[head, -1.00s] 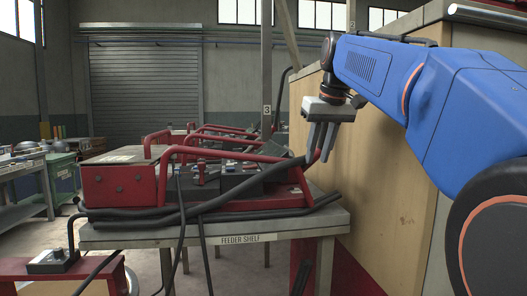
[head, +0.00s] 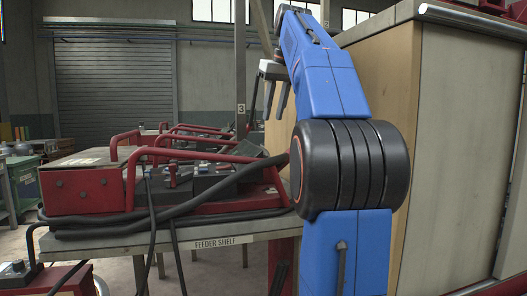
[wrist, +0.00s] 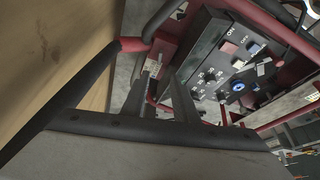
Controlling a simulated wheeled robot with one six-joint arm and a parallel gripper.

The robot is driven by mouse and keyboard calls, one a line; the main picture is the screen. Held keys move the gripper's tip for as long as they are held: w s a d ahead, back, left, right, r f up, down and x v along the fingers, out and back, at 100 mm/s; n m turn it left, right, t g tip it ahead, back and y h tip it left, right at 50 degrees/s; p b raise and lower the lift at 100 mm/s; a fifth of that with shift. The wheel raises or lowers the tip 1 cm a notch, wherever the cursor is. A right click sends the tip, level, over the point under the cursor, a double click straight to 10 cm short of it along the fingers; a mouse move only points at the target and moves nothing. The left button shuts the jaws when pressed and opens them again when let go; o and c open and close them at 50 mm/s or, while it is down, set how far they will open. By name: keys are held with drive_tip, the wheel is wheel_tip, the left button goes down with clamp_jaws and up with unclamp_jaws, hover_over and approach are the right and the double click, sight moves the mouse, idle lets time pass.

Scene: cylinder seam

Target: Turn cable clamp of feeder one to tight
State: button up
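The nearest red feeder (head: 85,192) stands on the feeder shelf (head: 262,236), left of my arm in the head view. Its top carries small fittings, including a red upright piece (head: 172,173); I cannot tell which part is the cable clamp. My gripper (head: 276,112) is open and empty, fingers pointing down, above the feeder's right end in the head view. The fingers also show in the wrist view (wrist: 165,88), apart from the panel.
A red tube frame (head: 205,152) arches over the feeder. Thick black cables (head: 150,217) lie along its front and hang off the shelf. A tall wooden cabinet (head: 385,75) stands close on the right. More red feeders (head: 185,132) stand behind.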

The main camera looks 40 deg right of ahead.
drive_tip(key=x, duration=1.4)
drive_tip(key=shift+w+f, duration=0.1)
drive_tip(key=shift+w, duration=0.05)
clamp_jaws()
